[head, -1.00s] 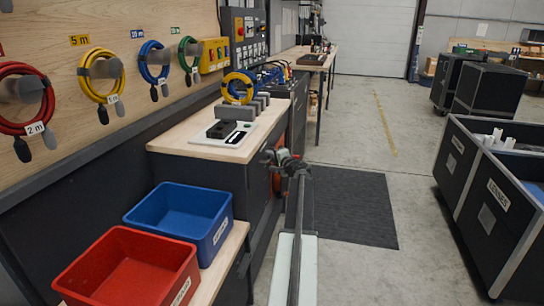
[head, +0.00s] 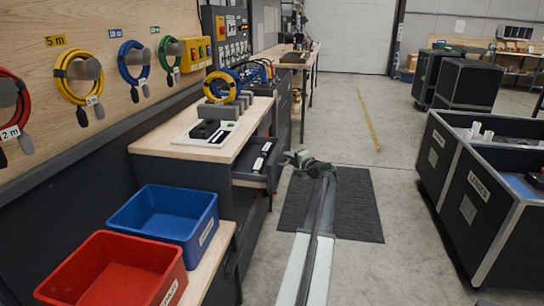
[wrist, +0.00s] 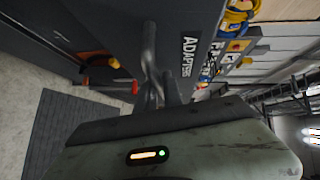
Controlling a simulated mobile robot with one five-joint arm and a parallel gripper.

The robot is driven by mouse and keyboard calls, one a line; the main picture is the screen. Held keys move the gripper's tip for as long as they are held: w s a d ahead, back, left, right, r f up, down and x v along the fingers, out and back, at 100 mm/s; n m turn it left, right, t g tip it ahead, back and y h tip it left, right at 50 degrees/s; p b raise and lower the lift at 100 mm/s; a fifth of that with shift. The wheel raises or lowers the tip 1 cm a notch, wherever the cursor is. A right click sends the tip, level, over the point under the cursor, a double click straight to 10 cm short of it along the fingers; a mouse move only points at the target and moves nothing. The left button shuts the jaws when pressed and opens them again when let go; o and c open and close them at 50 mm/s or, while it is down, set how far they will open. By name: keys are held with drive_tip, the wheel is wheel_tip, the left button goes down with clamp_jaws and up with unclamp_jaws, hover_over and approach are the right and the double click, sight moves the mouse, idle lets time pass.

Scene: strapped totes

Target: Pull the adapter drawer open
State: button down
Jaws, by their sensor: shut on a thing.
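The adapter drawer (head: 247,182) stands open below the wooden worktop in the head view, with dark items lying inside. In the wrist view its dark front (wrist: 200,18) carries the label "ADAPTERS". The drawer's bar handle (wrist: 149,45) runs down to my gripper (wrist: 162,92), which is shut on it. In the head view my gripper (head: 298,160) is at the drawer's front, on its right side. The exact contact of the fingers is partly hidden by the gripper body in the wrist view.
A blue bin (head: 170,218) and a red bin (head: 112,268) stand on a lower shelf at left. Coiled cables hang above. A dark mat (head: 352,205) lies on clear floor to the right. Black cases labelled "LINSES" (head: 478,185) stand further right.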

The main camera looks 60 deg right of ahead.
drive_tip(key=s+d, duration=0.2)
drive_tip(key=s, duration=0.6)
drive_tip(key=s+d, duration=0.3)
drive_tip(key=s, duration=0.6)
drive_tip(key=shift+s+d, duration=0.15)
drive_tip(key=shift+s, duration=0.05)
drive_tip(key=c, duration=1.5)
unclamp_jaws()
drive_tip(key=p+v, duration=0.1)
drive_tip(key=v, duration=0.6)
drive_tip(key=shift+s, duration=0.4)
